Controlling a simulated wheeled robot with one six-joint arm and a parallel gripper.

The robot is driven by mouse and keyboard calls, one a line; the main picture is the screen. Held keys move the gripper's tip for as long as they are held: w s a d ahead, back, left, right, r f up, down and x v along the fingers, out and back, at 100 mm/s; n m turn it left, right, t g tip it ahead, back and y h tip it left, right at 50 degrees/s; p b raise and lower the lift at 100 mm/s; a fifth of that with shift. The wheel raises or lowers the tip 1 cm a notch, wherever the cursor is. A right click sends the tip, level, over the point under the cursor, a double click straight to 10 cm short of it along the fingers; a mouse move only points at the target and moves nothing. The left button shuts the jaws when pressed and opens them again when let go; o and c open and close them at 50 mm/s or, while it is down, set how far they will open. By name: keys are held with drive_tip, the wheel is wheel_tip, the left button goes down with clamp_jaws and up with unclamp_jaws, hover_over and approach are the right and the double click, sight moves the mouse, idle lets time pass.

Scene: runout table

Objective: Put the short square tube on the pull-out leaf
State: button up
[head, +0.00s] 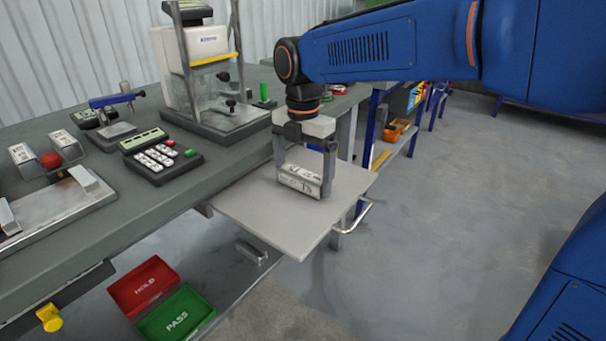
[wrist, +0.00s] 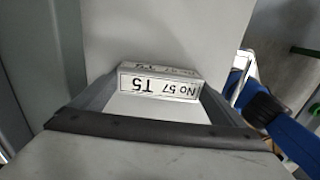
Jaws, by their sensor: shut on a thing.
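The short square tube (head: 300,179) is a pale, box-shaped piece with dark lettering. It lies level between the two fingers of my gripper (head: 304,186), which points straight down and is shut on it. In the wrist view the tube (wrist: 160,86) shows the marking "No 57 T5". The pull-out leaf (head: 250,213) is a flat light grey board extending from the bench front, with a metal handle on its outer edge. The tube is over the leaf, at or very near its surface; I cannot tell whether it touches.
The bench (head: 170,200) carries a keypad unit (head: 160,156), a white test machine (head: 205,60) and a metal fixture (head: 60,215). Red HOLD (head: 143,285) and green PASS (head: 176,315) bins sit below. The leaf around the tube is clear, and open floor lies right.

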sight(303, 173)
drive_tip(key=shift+f, duration=0.2)
drive_tip(key=o, duration=0.8)
wheel_tip(303, 173, up, 12)
drive_tip(key=shift+r, duration=0.1)
drive_tip(key=s+d+f+m+t, duration=0.1)
drive_tip(key=s+d+f+m, duration=0.35)
drive_tip(key=d+m, duration=0.25)
drive_tip(key=s+d+f+m+t, duration=0.1)
drive_tip(key=s+d+f+m, duration=0.2)
drive_tip(key=s+d+m, duration=0.4)
drive_tip(key=s+d+f+m+t, duration=0.1)
drive_tip(key=s+d+f+m, duration=0.1)
drive_tip(key=d+f+m, duration=0.35)
drive_tip(key=s+d+f+m, duration=0.2)
drive_tip(key=m, duration=0.1)
drive_tip(key=s+d+f+m+t, duration=0.1)
drive_tip(key=s+d+f+m, duration=0.1)
drive_tip(key=s+d+m, duration=0.1)
drive_tip(key=s+d+f+m, duration=0.2)
drive_tip(key=f+m, duration=0.1)
drive_tip(key=shift+s+d+f+t, duration=0.1)
drive_tip(key=shift+s+d+t, duration=0.1)
drive_tip(key=shift+d+t, duration=0.2)
